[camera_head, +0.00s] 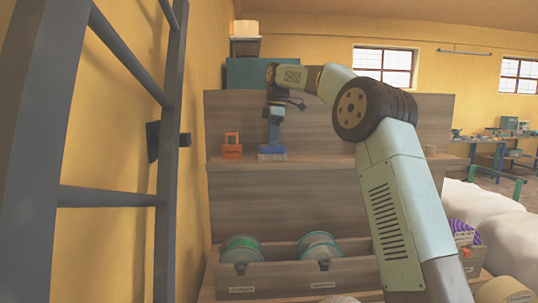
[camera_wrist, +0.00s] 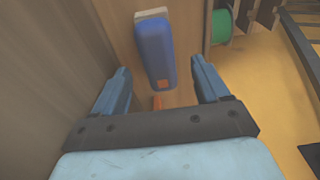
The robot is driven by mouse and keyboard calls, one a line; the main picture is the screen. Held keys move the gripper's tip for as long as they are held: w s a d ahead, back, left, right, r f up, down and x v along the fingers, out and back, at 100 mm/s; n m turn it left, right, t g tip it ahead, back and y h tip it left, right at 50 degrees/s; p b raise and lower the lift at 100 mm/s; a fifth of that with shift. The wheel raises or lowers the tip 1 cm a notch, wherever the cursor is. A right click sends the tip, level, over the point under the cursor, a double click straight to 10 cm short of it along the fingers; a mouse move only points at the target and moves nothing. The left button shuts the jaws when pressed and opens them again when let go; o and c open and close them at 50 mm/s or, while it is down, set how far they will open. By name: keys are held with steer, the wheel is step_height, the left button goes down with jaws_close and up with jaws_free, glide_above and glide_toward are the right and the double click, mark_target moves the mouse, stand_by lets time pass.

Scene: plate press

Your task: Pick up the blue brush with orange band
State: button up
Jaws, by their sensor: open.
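The blue brush (camera_wrist: 155,50) has a pale edge at its far end and a small orange patch near its close end in the wrist view. My gripper (camera_wrist: 160,68) is open, with one blue finger on each side of the brush's line. The brush appears ahead of the fingertips, with gaps on both sides. In the head view my gripper (camera_head: 273,142) points down over the wooden shelf (camera_head: 330,161), just above a blue item (camera_head: 270,151) that seems to be the brush. The gripper partly hides it there.
An orange item (camera_head: 232,148) stands left of the brush on the shelf. Below are wooden bins (camera_head: 318,277) with green round discs (camera_head: 241,250). A dark ladder (camera_head: 170,200) stands at the left. The shelf right of the brush looks mostly clear.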

mark_target(272, 149)
steer(key=shift+a+f, duration=0.1)
steer(key=shift+f, duration=2.1)
steer(key=shift+c, duration=0.4)
steer(key=c, duration=1)
steer(key=shift+c, duration=0.2)
steer(key=shift+r, duration=0.1)
step_height(272, 149, up, 10)
steer(key=shift+f, duration=0.1)
